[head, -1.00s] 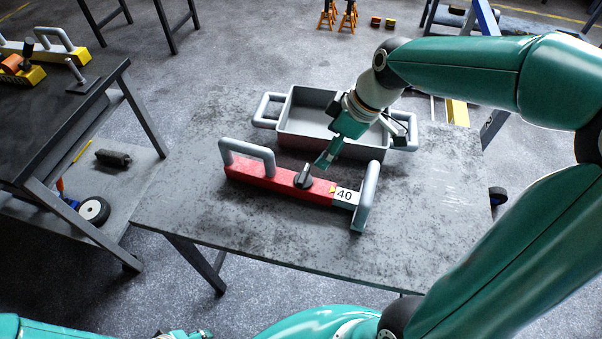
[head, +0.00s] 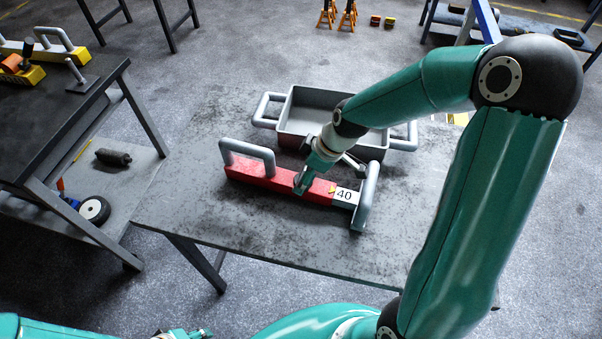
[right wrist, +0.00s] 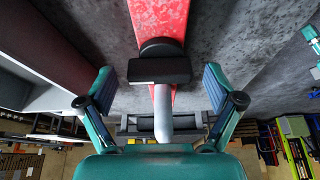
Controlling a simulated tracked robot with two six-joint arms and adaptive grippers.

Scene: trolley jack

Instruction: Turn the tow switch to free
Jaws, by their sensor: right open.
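The red bar (head: 250,174) lies on the grey table, with grey handles at both ends and a white "40" label (head: 344,195). My right gripper (head: 302,184) is over the bar and covers the dark tow switch in the head view. In the right wrist view the switch (right wrist: 160,69) is a black round knob with a grip bar lying across the red bar. My right gripper (right wrist: 158,76) is open, one finger on each side of the knob, with gaps to both. No "free" marking is readable. My left gripper (head: 190,333) shows only partly at the bottom edge.
A grey tray (head: 290,112) with side handles stands right behind the bar. The table (head: 200,225) is bare in front and to the left. A dark workbench (head: 60,105) stands at the left.

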